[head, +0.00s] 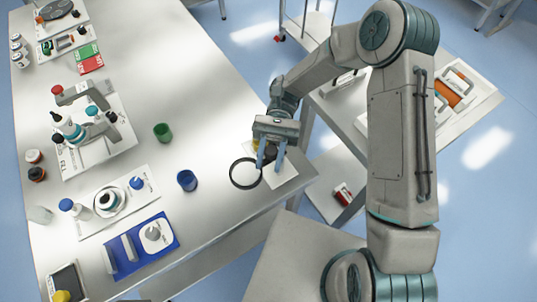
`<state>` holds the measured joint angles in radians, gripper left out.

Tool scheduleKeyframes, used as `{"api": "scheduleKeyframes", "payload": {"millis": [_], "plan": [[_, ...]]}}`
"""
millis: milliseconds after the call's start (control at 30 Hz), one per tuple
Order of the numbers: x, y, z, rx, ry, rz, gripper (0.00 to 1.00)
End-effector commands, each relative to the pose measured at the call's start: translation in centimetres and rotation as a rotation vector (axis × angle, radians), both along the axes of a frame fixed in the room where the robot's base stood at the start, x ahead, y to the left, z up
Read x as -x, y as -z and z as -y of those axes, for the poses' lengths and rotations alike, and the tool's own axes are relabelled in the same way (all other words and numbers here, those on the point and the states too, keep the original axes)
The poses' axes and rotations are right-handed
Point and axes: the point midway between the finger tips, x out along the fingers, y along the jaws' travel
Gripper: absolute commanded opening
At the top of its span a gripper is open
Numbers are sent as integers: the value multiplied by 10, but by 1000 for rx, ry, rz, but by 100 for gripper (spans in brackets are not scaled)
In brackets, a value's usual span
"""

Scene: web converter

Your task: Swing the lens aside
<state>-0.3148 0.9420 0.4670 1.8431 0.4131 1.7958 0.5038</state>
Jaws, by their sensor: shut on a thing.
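The lens (232,179) shows as a round dark ring near the right edge of the long grey table, at the left side of a white sheet (284,178). My gripper (270,167) reaches down over the sheet, just right of the ring, with its left finger at the ring's right edge. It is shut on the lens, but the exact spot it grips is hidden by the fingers. A dark part shows between the fingers, and a small yellow part (256,145) shows beside the left finger. The lens's mount is mostly hidden by my gripper.
A blue cup (187,181) and a green cup (163,132) stand left of the lens. A blue board (141,246) and a white-based device (107,201) are further left. Bare table lies beyond the lens. A side table (345,118) stands at right.

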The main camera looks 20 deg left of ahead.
Motion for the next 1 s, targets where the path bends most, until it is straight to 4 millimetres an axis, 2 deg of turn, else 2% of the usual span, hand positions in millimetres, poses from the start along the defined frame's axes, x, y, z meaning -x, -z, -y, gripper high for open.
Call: {"api": "scheduleKeyframes", "payload": {"millis": [167, 200, 267, 533, 667, 767, 1000], "plan": [[0, 0, 0, 0, -2, 0, 0], [0, 0, 0, 0, -2, 0, 36], [0, 0, 0, 0, -2, 0, 50], [0, 0, 0, 0, -2, 1, 50], [-7, 1, -2, 0, -1, 2, 50], [-19, 3, -4, -1, 0, 3, 50], [-63, 4, -12, -2, 0, 2, 50]]}}
